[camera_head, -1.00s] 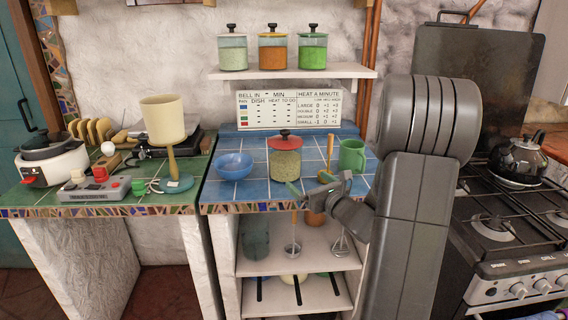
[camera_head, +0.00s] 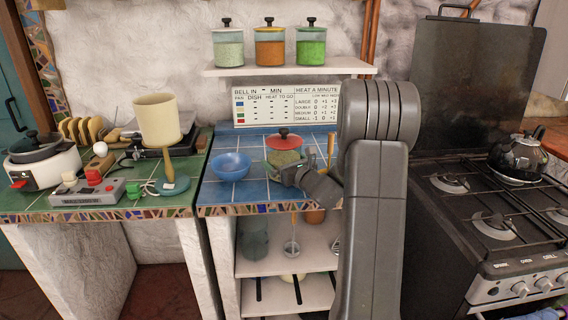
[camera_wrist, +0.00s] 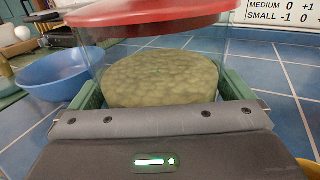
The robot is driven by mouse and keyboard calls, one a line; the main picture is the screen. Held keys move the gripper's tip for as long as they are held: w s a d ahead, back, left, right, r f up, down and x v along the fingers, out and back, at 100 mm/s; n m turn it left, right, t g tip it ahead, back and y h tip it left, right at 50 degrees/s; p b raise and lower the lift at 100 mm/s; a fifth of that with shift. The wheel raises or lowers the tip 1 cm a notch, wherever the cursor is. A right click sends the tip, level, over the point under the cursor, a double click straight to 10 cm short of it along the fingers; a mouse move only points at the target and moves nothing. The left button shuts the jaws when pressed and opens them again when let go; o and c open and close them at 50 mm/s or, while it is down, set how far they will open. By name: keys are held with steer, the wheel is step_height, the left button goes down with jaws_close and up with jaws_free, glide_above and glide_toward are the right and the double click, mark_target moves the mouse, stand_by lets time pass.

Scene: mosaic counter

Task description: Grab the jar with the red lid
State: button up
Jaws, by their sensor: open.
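The jar with the red lid (camera_head: 284,143) stands upright on the blue tiled counter (camera_head: 221,195). It is clear glass with greenish contents and a black knob on the lid. In the wrist view the jar (camera_wrist: 160,78) fills the middle, with its red lid (camera_wrist: 150,10) at the top. My gripper (camera_head: 286,172) is at the jar's near side, low against it in the picture. In the wrist view its green fingers lie at the left and right of the jar. The jaws are open. I cannot tell whether the fingers touch the glass.
A blue bowl (camera_head: 231,166) sits left of the jar; it also shows in the wrist view (camera_wrist: 58,78). The green mug is mostly hidden behind my arm. A stove (camera_head: 490,205) stands at the right.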

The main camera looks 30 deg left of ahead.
steer(key=shift+c, duration=0.2)
steer(key=shift+r, duration=0.1)
steer(key=c, duration=1)
